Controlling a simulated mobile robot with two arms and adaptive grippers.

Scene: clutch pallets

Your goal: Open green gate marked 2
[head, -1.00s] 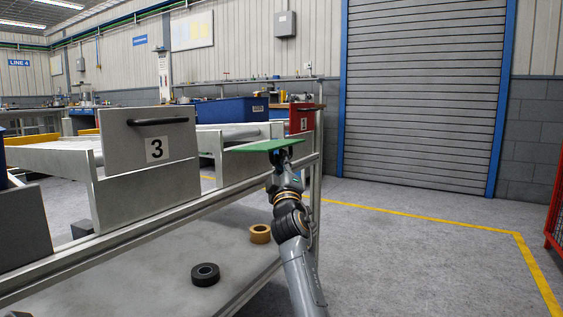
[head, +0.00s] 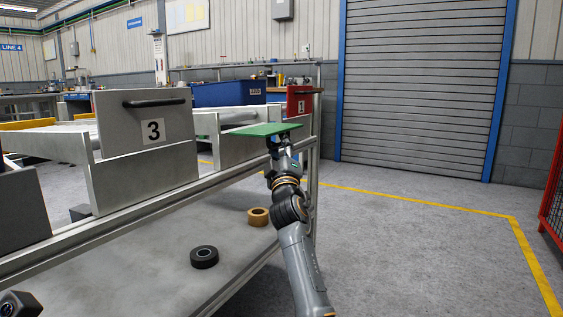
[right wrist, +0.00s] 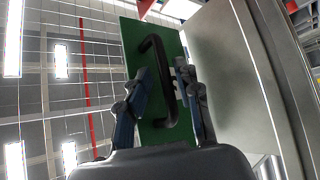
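The green gate (head: 268,130) lies nearly flat, seen almost edge-on in the head view, between the gate marked 3 and the red gate marked 1. Its number does not show. In the right wrist view the green panel (right wrist: 180,42) carries a black bar handle (right wrist: 163,80). My right gripper (right wrist: 162,85) is at this handle, one finger on each side of the bar. The fingers stand apart, with green showing between the left finger and the bar. In the head view the right gripper (head: 277,140) is under the green panel, partly hidden. My left gripper's fingers do not show.
The grey gate marked 3 (head: 146,125) stands upright at left. The red gate (head: 299,101) stands behind right. A black roll (head: 204,257) and a tan roll (head: 258,217) lie on the lower shelf (head: 150,270). A blue bin (head: 228,93) stands behind. Floor at right is clear.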

